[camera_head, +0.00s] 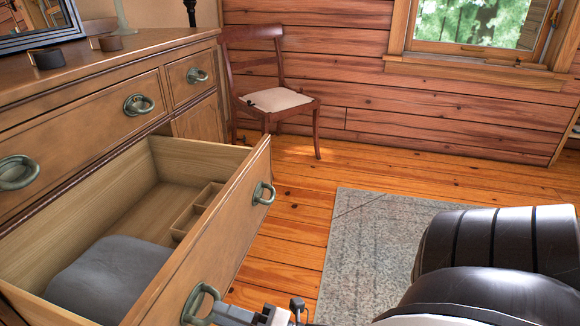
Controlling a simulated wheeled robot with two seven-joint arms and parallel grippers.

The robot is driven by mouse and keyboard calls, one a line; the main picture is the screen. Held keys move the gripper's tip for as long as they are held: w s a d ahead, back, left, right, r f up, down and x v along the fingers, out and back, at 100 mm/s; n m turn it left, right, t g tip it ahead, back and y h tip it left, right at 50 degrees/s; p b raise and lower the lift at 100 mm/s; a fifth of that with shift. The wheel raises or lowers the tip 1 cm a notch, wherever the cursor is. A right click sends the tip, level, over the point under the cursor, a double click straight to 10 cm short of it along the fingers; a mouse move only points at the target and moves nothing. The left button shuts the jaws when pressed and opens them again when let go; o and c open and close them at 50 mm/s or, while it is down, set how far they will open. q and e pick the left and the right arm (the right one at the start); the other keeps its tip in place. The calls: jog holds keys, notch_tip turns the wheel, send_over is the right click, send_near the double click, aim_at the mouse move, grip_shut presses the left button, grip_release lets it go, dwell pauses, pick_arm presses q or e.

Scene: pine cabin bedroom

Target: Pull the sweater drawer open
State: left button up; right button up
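The sweater drawer (222,228) stands well open from the dresser, its inside showing. A folded grey sweater (112,277) lies in its near part. The drawer front has two green ring handles, a far one (263,193) and a near one (203,303). My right gripper (226,314) is at the bottom edge of the view, with a fingertip right at the near ring handle. The picture's edge cuts off much of this gripper, so whether its fingers are closed on the ring is unclear. My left gripper is out of view.
Small wooden compartments (196,210) sit inside the drawer. The dresser (75,110) has closed drawers above. A wooden chair (272,98) stands by the back wall. A grey rug (375,235) covers open floor to the right; my dark arm links overlap it.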

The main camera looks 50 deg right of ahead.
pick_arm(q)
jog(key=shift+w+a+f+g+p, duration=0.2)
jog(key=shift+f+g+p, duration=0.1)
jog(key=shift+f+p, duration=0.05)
pick_arm(e)
jog(key=v, duration=1.3)
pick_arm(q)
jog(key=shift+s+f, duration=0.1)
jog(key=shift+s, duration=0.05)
